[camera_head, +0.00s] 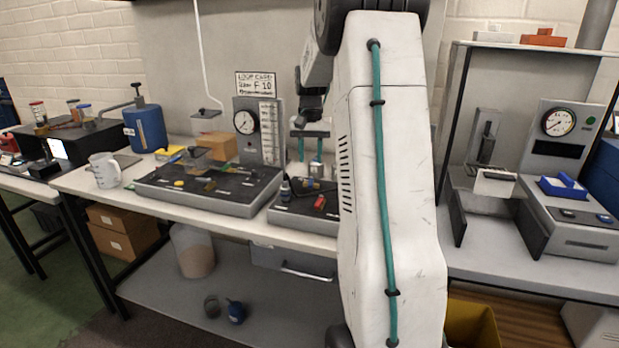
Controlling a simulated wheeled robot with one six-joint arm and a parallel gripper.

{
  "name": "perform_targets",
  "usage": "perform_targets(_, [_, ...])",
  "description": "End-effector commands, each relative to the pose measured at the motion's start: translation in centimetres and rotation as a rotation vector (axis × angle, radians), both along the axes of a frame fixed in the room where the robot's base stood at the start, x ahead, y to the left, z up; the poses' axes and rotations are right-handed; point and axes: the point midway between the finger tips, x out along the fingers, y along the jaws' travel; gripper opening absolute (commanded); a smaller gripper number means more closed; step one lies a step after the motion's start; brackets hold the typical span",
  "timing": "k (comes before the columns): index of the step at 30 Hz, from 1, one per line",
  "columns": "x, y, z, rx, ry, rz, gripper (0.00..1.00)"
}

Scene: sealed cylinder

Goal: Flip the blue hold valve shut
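A small blue part (285,190), which may be the hold valve, shows on the dark fixture (300,214) at the middle of the bench. It is too small to tell how its lever is set. A red part (319,202) lies to its right. My gripper (310,161) hangs behind and above the fixture, with two teal fingers pointing down and a gap between them. It looks open and empty, apart from the blue part. My white arm hides the fixture's right side.
A larger dark-topped panel (208,190) with small fittings stands left of the fixture. A gauge block (259,130) and a written sign (256,83) are behind. A gauge station (570,185) is at right.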

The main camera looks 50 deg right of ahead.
Motion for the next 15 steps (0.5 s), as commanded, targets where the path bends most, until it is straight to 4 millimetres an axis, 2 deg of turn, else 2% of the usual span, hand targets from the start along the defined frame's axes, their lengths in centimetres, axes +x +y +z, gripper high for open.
perform_targets(9, [0.0, 0.0, -4.8, 0.003, 0.005, -0.002, 0.35])
perform_targets(15, [0.0, 0.0, -7.1, 0.002, 0.003, -0.001, 0.35])
